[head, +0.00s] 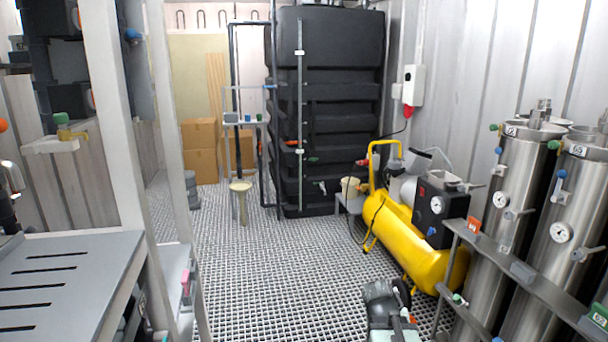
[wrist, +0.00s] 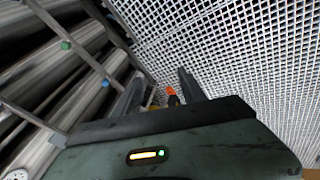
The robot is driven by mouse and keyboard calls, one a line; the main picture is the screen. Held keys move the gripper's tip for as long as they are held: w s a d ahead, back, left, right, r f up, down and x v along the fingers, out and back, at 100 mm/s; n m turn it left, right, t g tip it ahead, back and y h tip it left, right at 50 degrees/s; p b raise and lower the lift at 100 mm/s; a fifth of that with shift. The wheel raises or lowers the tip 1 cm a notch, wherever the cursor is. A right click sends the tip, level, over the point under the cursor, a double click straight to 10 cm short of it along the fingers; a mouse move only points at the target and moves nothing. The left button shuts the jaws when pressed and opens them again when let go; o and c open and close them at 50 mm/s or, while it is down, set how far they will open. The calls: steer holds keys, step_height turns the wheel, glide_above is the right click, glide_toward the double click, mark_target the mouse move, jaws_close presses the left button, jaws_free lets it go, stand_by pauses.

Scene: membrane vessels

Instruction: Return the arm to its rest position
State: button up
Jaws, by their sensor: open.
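My gripper (wrist: 160,76) shows in the wrist view, with its two dark fingers spread apart over the grated floor (wrist: 225,60). A small orange-tipped dark part (wrist: 171,93) shows between the fingers near their base. I cannot tell whether it belongs to the gripper or lies beyond it. Nothing is clearly held. In the head view, a dark grey jointed piece at the bottom, right of the middle, looks like part of my arm. My fingers cannot be made out there.
Steel membrane vessels (head: 512,210) stand at the right behind a grey rail (head: 520,270). A yellow compressor (head: 405,240) stands beside them. A slotted grey bench (head: 70,265) and white posts are at the left. A black tank (head: 330,120) stands at the back. The grated floor between is clear.

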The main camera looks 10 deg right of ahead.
steer(key=s+a+f+n+g+y, duration=0.1)
steer(key=a+n+y, duration=0.1)
steer(key=a, duration=0.7)
steer(key=s+a+f+n+g+y, duration=0.1)
steer(key=s+a+y, duration=0.1)
steer(key=a, duration=0.8)
step_height(320, 180, up, 13)
steer(key=p, duration=1.3)
steer(key=shift+s+a, duration=0.15)
steer(key=shift+a, duration=0.25)
